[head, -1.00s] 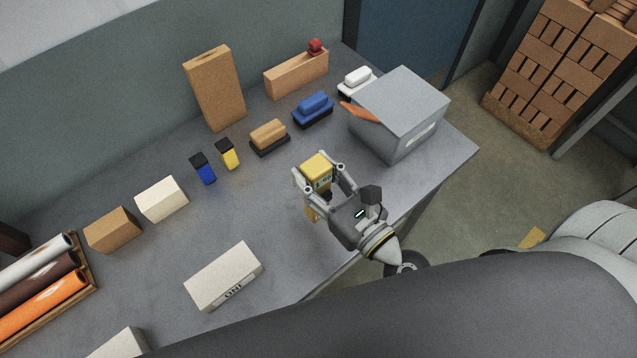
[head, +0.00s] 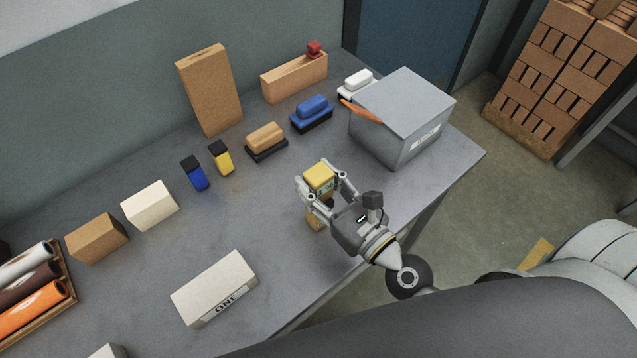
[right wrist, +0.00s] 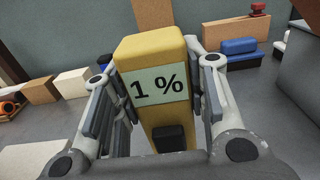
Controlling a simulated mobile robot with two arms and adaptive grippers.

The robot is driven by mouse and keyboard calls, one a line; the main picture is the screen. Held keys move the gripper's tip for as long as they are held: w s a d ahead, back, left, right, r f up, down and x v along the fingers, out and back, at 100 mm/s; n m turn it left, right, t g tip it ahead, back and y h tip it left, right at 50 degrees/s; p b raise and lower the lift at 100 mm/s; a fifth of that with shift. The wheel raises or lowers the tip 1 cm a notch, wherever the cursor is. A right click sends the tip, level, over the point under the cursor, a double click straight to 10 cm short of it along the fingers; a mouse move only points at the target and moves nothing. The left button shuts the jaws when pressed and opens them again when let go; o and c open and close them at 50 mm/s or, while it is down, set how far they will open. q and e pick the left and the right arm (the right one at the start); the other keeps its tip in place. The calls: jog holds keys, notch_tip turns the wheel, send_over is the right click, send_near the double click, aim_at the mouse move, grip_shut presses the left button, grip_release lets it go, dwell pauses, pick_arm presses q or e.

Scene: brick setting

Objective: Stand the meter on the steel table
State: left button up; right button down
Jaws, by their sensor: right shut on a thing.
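The meter is a yellow upright block (head: 319,175) with a pale display; in the right wrist view the meter (right wrist: 150,50) reads "1 %" and has a dark button low on its front. My right gripper (head: 322,188) is shut on the meter, with a finger on each side of it. The meter is upright, over the front right part of the grey steel table (head: 265,215). Its lower end is partly hidden by the gripper, so I cannot tell whether it touches the table. My left gripper is not in view.
A grey box (head: 403,105) stands to the right of the meter. Blue (head: 312,108) and tan (head: 266,138) stamp-like blocks, small blue (head: 196,176) and yellow (head: 222,160) items lie behind it. A white block marked ONE (head: 214,287) lies front left. Bare table surrounds the meter.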

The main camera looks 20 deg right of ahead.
jog(key=shift+f, duration=0.1)
jog(key=c, duration=1.2)
grip_release()
jog(key=shift+c, duration=0.2)
jog(key=o, duration=0.4)
